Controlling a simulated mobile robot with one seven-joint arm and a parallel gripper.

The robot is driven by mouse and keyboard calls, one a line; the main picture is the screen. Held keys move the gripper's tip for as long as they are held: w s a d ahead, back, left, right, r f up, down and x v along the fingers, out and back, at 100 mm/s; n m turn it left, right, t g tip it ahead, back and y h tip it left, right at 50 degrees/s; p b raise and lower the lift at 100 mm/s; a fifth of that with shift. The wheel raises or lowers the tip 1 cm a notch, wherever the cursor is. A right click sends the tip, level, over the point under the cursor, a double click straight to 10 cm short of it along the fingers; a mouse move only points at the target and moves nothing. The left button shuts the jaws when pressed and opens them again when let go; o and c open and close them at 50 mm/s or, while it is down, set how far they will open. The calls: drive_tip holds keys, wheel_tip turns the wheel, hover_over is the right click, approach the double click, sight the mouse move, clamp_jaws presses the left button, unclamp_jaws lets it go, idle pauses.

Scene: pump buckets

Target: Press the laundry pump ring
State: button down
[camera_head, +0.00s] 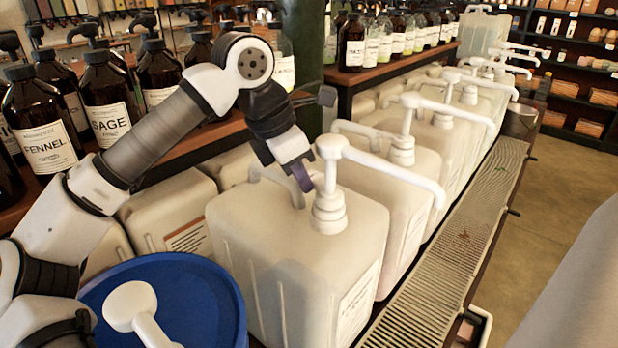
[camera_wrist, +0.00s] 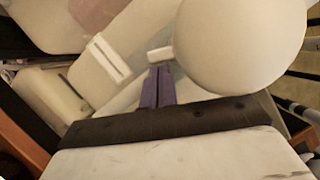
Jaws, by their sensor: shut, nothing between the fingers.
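A white pump (camera_head: 330,165) with a stacked ring collar (camera_head: 329,213) stands upright on the nearest large translucent white jug (camera_head: 290,260). Its spout points to the right. The jug's label is too small to read, so I cannot tell if it is the laundry one. My gripper (camera_head: 303,182) is shut and empty, just left of the pump's stem in the head view, pointing down. In the wrist view the purple fingers of my gripper (camera_wrist: 157,85) are together beside a large pale rounded pump head (camera_wrist: 240,40). I cannot tell if they touch the pump.
A blue drum with another white pump (camera_head: 132,305) stands at the front left. More white jugs with pumps (camera_head: 408,130) line up behind. Brown bottles (camera_head: 110,105) fill the left shelf. A slatted drain tray (camera_head: 465,240) runs along the right, with open floor beyond.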

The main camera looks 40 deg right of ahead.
drive_tip(key=shift+w+d+m+g, duration=0.15)
drive_tip(key=shift+d+m+g, duration=0.3)
drive_tip(key=shift+m, duration=0.65)
drive_tip(key=shift+s+a, duration=0.5)
drive_tip(key=shift+s, duration=0.15)
